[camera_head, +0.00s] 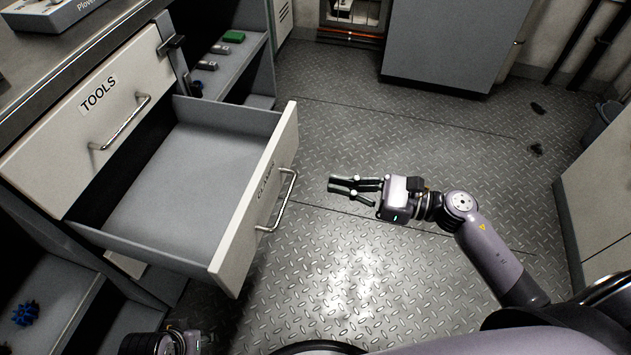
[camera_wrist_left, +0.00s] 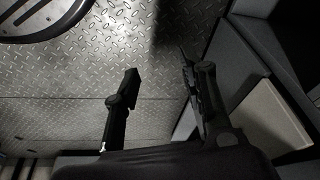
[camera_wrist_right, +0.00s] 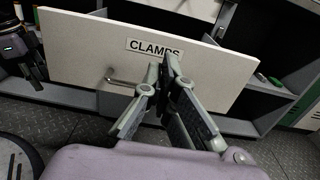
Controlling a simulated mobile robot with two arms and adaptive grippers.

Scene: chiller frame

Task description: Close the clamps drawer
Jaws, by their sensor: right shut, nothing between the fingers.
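The clamps drawer (camera_head: 255,215) is pulled far out of the cabinet. Its inside is grey and looks empty. Its cream front carries a CLAMPS label and a metal bar handle (camera_head: 284,200). My right gripper (camera_head: 334,184) is shut and empty, to the right of the handle, pointing at the drawer front with a gap between. In the right wrist view the drawer front (camera_wrist_right: 80,45) faces the shut fingers (camera_wrist_right: 168,72), which overlap the label's lower right in the picture. My left gripper (camera_wrist_left: 160,78) is open and empty over the floor; only its wrist shows at the head view's bottom left.
The tools drawer (camera_head: 75,125) above is shut. A box (camera_head: 50,20) lies on the worktop. Open shelves hold a green item (camera_head: 234,37) and a blue spiky item (camera_head: 25,313). The metal floor (camera_head: 350,130) is clear around my right gripper. A grey cabinet (camera_head: 440,45) stands at the back.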

